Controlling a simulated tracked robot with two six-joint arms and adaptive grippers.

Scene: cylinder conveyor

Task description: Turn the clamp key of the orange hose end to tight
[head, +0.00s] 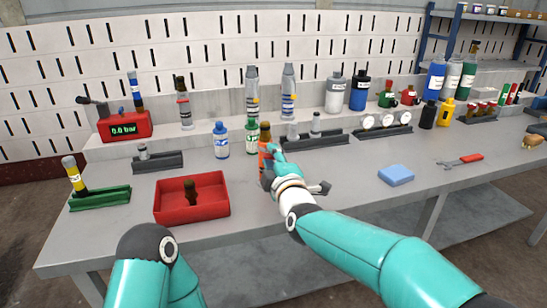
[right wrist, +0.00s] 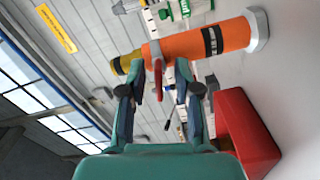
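The orange hose end (head: 263,160) stands upright on the bench, partly hidden behind my right gripper (head: 272,168) in the head view. In the right wrist view the orange hose end (right wrist: 205,43) lies across the picture, with a black band and an olive-yellow end. Its red clamp key (right wrist: 157,78) sticks out toward my right gripper (right wrist: 161,84). The two fingers are apart, one on each side of the key, with visible gaps to it. My left arm shows at the bottom of the head view; its gripper is out of view.
A red tray (head: 165,211) with a dark upright piece stands to the left. Blue (head: 221,143) and green (head: 251,137) bottles stand behind the hose end. A dark rack (head: 312,141) is behind right. A blue block (head: 396,174) and a red-handled wrench (head: 463,160) lie right.

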